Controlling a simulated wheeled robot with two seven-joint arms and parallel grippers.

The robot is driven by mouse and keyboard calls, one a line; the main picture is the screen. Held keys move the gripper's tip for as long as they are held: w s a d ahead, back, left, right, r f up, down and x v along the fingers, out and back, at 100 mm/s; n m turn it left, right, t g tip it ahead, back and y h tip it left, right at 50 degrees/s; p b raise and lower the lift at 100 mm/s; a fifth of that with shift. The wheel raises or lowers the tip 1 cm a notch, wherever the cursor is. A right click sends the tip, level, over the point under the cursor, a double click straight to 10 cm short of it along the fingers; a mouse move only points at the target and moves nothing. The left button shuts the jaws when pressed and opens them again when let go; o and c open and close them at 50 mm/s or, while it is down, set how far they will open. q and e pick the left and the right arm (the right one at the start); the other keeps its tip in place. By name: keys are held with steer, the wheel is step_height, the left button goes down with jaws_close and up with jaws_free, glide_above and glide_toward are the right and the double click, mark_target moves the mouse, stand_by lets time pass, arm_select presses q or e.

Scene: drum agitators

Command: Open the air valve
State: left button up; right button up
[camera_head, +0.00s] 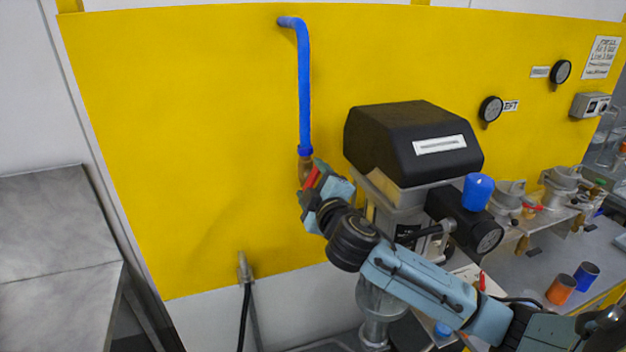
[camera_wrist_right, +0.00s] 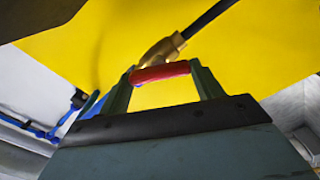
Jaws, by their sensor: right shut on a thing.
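The air valve is a brass body (camera_head: 304,166) at the lower end of a blue pipe (camera_head: 304,90) on the yellow wall panel. Its red handle (camera_head: 312,176) shows just beside the brass, partly hidden by my right gripper (camera_head: 317,183). In the right wrist view, the red handle (camera_wrist_right: 160,72) lies crosswise between the two green fingertips, and the gripper is shut on it. The brass body (camera_wrist_right: 163,49) sits just beyond the handle. My left gripper is not in view.
A black-topped machine (camera_head: 405,140) with a blue cap (camera_head: 478,191) stands close right of my gripper. A grey fitting with a black hose (camera_head: 245,270) is below left. Gauges (camera_head: 490,109) are on the panel. The panel left of the pipe is clear.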

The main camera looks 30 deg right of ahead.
steer(key=n, duration=0.5)
steer(key=shift+f+n, duration=0.1)
steer(key=shift+n, duration=0.2)
stand_by(0.4)
steer(key=o, duration=1)
steer(key=b+v, duration=0.3)
steer(key=v, duration=1)
steer(key=shift+s, duration=0.25)
